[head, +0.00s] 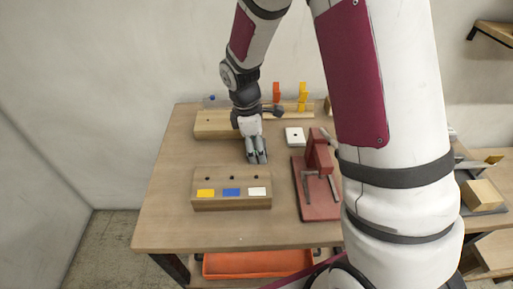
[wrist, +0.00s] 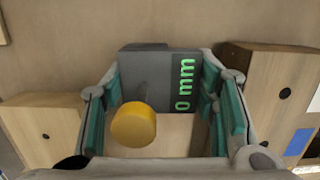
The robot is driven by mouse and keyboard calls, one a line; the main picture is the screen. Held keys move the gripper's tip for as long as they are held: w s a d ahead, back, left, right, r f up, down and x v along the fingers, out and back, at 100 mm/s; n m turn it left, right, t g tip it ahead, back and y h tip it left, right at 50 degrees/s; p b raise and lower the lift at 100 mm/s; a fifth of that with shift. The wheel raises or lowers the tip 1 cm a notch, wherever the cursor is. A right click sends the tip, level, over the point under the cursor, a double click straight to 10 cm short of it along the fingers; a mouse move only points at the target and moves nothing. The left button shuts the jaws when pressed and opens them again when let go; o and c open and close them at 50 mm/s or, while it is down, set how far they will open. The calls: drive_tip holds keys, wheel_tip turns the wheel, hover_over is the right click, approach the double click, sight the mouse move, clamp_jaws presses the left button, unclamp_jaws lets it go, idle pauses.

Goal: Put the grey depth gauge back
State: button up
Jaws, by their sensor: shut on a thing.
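My gripper (head: 257,158) is above the middle of the table in the head view. In the wrist view its teal-padded fingers (wrist: 160,85) are shut on the grey depth gauge (wrist: 145,62), a dark grey block with green "0 mm" lettering and a round yellow end on a thin stem. I cannot make out the gauge apart from the fingers in the head view. A wooden block (head: 232,204) with several holes and yellow, blue and white labels lies just in front of my gripper. It also shows at the right of the wrist view (wrist: 263,85).
Another wooden block (head: 208,126) with a hole is behind my gripper. Orange (head: 276,92) and yellow (head: 302,95) pieces stand at the back. The table's front left is clear.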

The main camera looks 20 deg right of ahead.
drive_tip(key=shift+f, duration=0.25)
drive_tip(key=shift+f, duration=0.15)
drive_tip(key=o, duration=1.4)
